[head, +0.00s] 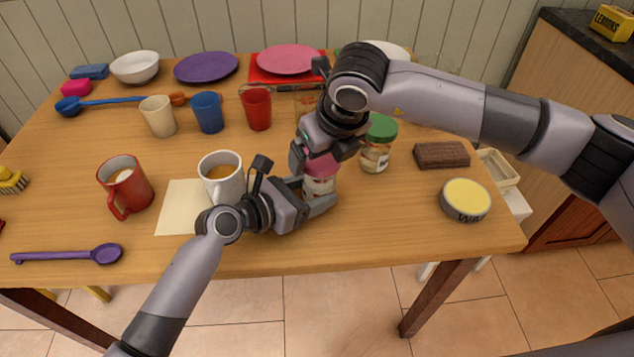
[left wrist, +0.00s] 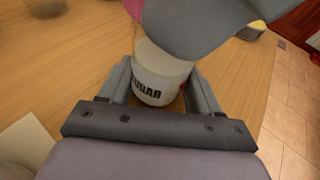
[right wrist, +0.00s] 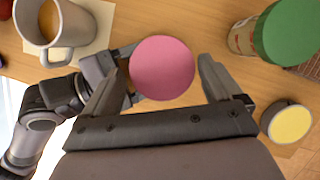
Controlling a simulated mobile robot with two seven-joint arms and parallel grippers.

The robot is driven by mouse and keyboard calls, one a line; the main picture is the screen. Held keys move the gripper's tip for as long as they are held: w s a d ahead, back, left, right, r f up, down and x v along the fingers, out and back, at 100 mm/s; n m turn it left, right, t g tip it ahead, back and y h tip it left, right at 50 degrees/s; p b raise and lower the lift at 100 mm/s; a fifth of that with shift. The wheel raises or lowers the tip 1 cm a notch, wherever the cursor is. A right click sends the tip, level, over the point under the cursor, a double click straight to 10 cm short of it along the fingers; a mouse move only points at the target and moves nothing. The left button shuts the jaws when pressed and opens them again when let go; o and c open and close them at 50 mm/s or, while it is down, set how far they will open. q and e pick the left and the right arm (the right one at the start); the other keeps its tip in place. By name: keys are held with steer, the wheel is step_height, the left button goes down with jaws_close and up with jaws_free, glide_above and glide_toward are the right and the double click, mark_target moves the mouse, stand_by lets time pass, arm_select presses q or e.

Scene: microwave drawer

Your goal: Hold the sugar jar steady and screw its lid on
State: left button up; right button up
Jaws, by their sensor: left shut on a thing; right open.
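The sugar jar (left wrist: 158,78) stands upright on the table, its white label reading "SUGAR" in the left wrist view. My left gripper (head: 319,198) is shut on the jar's body from the side, one finger on each side. The pink lid (right wrist: 162,68) sits on top of the jar; it also shows in the head view (head: 322,165). Whether it is threaded on cannot be told. My right gripper (right wrist: 158,85) points down from above, open, with a finger on either side of the lid and gaps between. In the head view it partly hides the lid.
A green-lidded jar (head: 377,147) stands close right of the sugar jar. A white mug (head: 221,182) on a paper sheet (head: 178,210) is close left. A brown block (head: 441,155) and a yellow-topped tin (head: 465,199) lie right. Cups and plates fill the back.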

steer(key=n+y, duration=0.1)
steer(key=n, duration=0.2)
steer(key=n+g, duration=0.1)
steer(key=n, duration=0.2)
steer(key=shift+g+y, duration=0.3)
steer(key=shift+y, duration=0.1)
steer(key=shift+n+g+y, duration=0.2)
steer(key=shift+n+g, duration=0.3)
steer(key=shift+n, duration=0.85)
steer(key=shift+n+g+y, duration=0.2)
steer(key=shift+n+g, duration=0.3)
steer(key=shift+n, duration=0.85)
